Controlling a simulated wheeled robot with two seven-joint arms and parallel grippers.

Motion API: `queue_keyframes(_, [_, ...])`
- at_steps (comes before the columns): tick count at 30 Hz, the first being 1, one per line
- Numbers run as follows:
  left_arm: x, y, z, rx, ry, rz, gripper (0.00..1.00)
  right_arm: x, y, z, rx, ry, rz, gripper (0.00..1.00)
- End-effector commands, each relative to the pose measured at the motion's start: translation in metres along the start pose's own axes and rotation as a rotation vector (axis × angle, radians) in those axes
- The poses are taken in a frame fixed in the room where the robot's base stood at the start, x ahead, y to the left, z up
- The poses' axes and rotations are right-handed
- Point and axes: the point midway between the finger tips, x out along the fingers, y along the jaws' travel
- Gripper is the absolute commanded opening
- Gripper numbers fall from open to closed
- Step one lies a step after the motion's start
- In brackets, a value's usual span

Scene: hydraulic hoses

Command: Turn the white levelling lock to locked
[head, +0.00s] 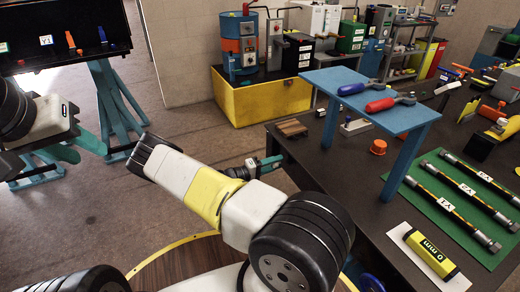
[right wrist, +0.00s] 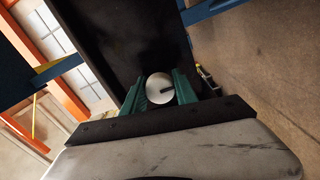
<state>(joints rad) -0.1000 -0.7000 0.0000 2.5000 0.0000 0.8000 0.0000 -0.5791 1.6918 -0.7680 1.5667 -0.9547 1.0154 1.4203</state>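A white round disc with a short dark bar (right wrist: 160,88), which looks like the white levelling lock, shows in the right wrist view against a black surface. The green fingers of my right gripper (right wrist: 161,86) stand on either side of it, very near its rim; whether they press on it is unclear. In the head view my right gripper (head: 266,164) points at the left edge of the dark workbench (head: 310,172). The lock is hidden there. My left gripper (head: 90,152) is at the far left, fingers apart and empty, in front of a blue stand.
A small blue table (head: 385,114) with blue and red-handled tools stands on the workbench. A green mat (head: 440,185) with several hoses and a yellow level (head: 430,254) lie at right. A yellow box (head: 262,100) stands behind. The floor at left centre is clear.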

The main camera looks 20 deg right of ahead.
Motion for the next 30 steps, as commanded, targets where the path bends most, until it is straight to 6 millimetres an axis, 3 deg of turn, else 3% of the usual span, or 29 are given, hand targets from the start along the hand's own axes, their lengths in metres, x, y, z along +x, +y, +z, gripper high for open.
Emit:
queue_keyframes(1, [0.000, 0.000, 0.000, 0.000, 0.000, 0.000, 0.36, -0.001, -0.001, 0.000, 0.000, 0.000, -0.002, 0.44])
queue_keyframes(3, [0.000, 0.000, 0.000, 0.000, 0.000, 0.000, 0.36, -0.001, -0.001, 0.000, 0.000, 0.000, -0.002, 0.56])
queue_keyframes(14, [0.000, 0.000, 0.000, 0.000, 0.000, 0.000, 0.36, -0.004, 0.000, 0.000, -0.001, 0.001, -0.001, 0.56])
queue_keyframes(24, [0.000, 0.000, 0.000, 0.000, 0.000, 0.000, 0.36, -0.057, -0.001, -0.001, 0.000, 0.003, -0.003, 0.56])
queue_keyframes(30, [0.000, 0.000, 0.000, 0.000, 0.000, 0.000, 0.36, -0.076, -0.001, 0.000, 0.000, 0.001, -0.003, 0.56])
